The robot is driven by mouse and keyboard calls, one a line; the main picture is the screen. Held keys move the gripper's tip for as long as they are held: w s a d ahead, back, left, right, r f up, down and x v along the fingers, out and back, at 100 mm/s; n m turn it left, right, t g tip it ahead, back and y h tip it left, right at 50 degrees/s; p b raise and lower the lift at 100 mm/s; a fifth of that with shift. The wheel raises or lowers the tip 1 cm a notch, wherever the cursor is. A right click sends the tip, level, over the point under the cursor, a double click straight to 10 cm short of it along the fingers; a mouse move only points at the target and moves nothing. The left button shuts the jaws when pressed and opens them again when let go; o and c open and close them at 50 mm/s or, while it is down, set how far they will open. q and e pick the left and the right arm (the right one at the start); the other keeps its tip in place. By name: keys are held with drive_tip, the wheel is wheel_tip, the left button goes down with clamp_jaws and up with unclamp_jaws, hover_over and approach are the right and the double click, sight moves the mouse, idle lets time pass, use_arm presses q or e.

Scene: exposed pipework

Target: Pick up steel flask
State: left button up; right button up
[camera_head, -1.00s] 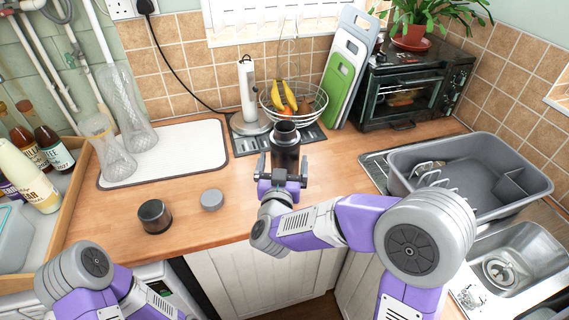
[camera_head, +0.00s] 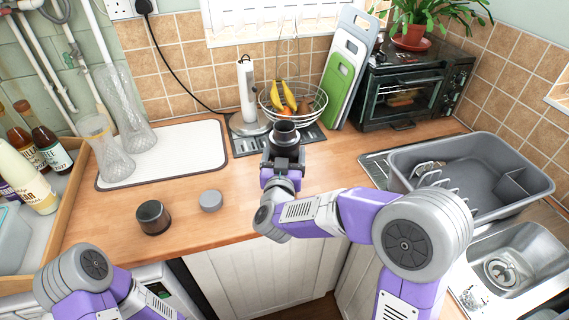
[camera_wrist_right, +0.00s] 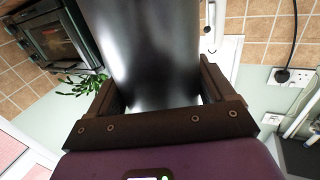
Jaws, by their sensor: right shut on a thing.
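The steel flask (camera_head: 284,133) is dark and open at the top, with a shiny rim, and stands upright on the wooden worktop. My right gripper (camera_head: 283,160) is shut on its body from the front and hides its lower part. In the right wrist view the flask (camera_wrist_right: 150,50) fills the space between the two fingers of my right gripper (camera_wrist_right: 155,95). A dark cup (camera_head: 154,217) and a small grey lid (camera_head: 211,200) are at the front left of the worktop. My left arm shows at the lower left, but its gripper is out of view.
A wire fruit basket (camera_head: 318,101) with bananas and a paper towel holder (camera_head: 248,92) stand behind the flask. A white board (camera_head: 200,148) with two glass vases is left. A grey dish tub (camera_head: 535,190) and toaster oven (camera_head: 455,80) are right. Worktop beside the gripper is clear.

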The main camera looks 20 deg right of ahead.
drive_tip(key=shift+r, duration=0.25)
